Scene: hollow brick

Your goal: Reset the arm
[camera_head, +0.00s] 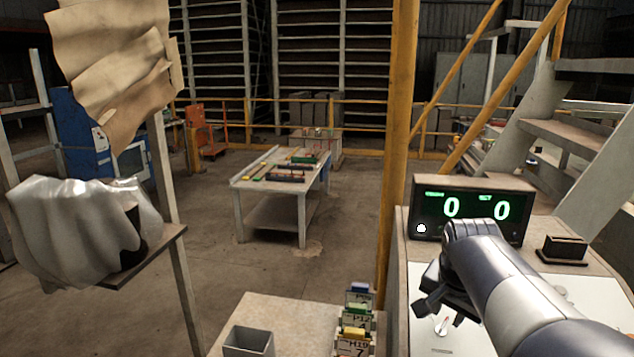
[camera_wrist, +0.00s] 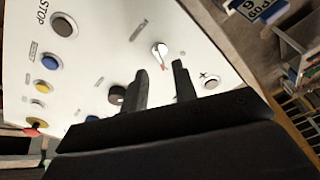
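My arm reaches in from the lower right in the head view, and my gripper (camera_head: 432,303) hangs over a white control panel (camera_head: 480,300). In the wrist view the two dark fingers of my gripper (camera_wrist: 160,72) stand apart with nothing held between them. The panel (camera_wrist: 90,25) fills much of that view. A small round dial with a red pointer (camera_wrist: 160,52) shows beyond the gap between the fingers. A black knob (camera_wrist: 117,95) is beside the left finger. I cannot tell the exact height of the fingers above the panel.
The panel carries a STOP button (camera_wrist: 64,25), a blue button (camera_wrist: 49,62) and a yellow button (camera_wrist: 43,87). A display (camera_head: 470,211) with two green zeros stands behind my gripper. A yellow post (camera_head: 398,120) rises left of the panel. Open floor surrounds a worktable (camera_head: 250,180).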

